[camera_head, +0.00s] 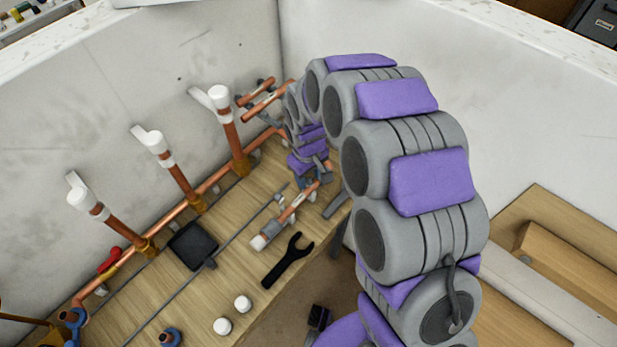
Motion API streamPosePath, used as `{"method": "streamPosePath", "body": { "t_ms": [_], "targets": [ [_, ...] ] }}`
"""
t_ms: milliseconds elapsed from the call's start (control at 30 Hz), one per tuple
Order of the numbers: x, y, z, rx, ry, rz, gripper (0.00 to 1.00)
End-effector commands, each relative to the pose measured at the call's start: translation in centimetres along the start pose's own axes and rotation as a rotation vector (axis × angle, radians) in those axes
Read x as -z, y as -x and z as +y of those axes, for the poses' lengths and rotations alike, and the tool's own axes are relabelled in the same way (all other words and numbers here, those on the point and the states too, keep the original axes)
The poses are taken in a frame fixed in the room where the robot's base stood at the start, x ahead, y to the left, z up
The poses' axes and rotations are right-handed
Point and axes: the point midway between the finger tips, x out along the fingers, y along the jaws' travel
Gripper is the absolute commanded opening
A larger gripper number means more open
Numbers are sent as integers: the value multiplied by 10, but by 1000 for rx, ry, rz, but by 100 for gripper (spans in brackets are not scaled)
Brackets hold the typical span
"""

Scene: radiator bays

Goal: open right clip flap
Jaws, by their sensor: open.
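A short copper pipe (293,212) lies at a slant near the right edge of the wooden bench, with a pale end at its lower left. Small grey fittings that look like clips sit along it, one at the left (270,230) and one around the middle (281,197). My gripper (322,172) is at the end of my purple and grey arm, over the pipe's upper right end. Its jaws are open, but they are small and partly hidden by the arm. The right clip and its flap are not clear behind the gripper; I cannot tell whether they touch.
A black wrench (288,260), two white caps (242,303) and a black tray (193,246) lie on the bench (215,285). Copper risers with white valves (219,97) stand along the left wall. More copper pipes (268,99) are at the back corner.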

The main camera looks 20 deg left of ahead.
Motion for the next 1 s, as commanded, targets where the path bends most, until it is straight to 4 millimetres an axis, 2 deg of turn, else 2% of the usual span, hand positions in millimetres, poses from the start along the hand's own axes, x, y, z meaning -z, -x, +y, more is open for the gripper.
{"method": "streamPosePath", "body": {
  "t_ms": [133,467,900,1000],
  "targets": [
    [0,-11,0,0,0,1,48],
    [0,-12,0,-1,0,2,48],
    [0,-12,0,-1,0,2,5],
    [0,-12,0,-1,0,2,0]
  ]
}}
